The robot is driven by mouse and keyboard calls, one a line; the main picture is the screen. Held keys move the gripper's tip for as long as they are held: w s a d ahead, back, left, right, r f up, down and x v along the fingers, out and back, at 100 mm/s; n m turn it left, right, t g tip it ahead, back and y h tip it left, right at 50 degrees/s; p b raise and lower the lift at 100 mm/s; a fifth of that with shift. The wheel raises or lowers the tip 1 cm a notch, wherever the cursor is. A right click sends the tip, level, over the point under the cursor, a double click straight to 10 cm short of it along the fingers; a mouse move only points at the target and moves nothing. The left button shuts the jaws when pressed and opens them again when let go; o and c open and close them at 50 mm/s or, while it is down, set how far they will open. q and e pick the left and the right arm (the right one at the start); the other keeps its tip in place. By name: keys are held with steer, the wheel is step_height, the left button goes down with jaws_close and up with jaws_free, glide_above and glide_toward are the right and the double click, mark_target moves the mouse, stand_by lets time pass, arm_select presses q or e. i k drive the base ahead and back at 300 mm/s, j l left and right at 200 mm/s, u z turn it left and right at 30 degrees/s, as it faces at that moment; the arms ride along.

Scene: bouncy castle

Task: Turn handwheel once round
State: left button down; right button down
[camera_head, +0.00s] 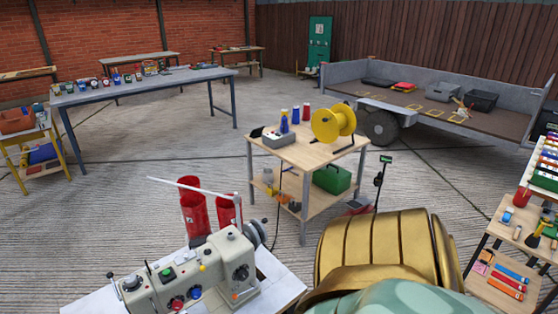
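The handwheel (257,233) is a grey disc on the right end of a cream sewing machine (218,262). The machine stands on a white tabletop (280,283) in the lower left of the head view. The handwheel shows partly edge-on, with nothing touching it that I can see. Its turned angle cannot be read. Neither of my grippers is in view.
Red cylinders (193,210) stand behind the machine, with a pale rod (190,187) across them. A wooden trolley (310,152) with a yellow reel (333,123) stands beyond. A tool rack (505,262) is at right. Open concrete floor lies at left.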

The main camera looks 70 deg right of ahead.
mark_target(249, 231)
steer(key=k+l, duration=0.15)
steer(key=l, duration=0.25)
steer(key=k+l+z, duration=0.15)
steer(key=l, duration=0.3)
steer(key=k+l, duration=0.15)
steer(key=l, duration=0.25)
steer(key=k+l+z, duration=0.1)
steer(key=l, duration=0.35)
steer(key=k+l+z, duration=0.1)
steer(key=l, duration=0.3)
steer(key=k+l, duration=0.15)
steer(key=l, duration=0.3)
steer(key=k+l+z, duration=0.1)
steer(key=l, duration=0.35)
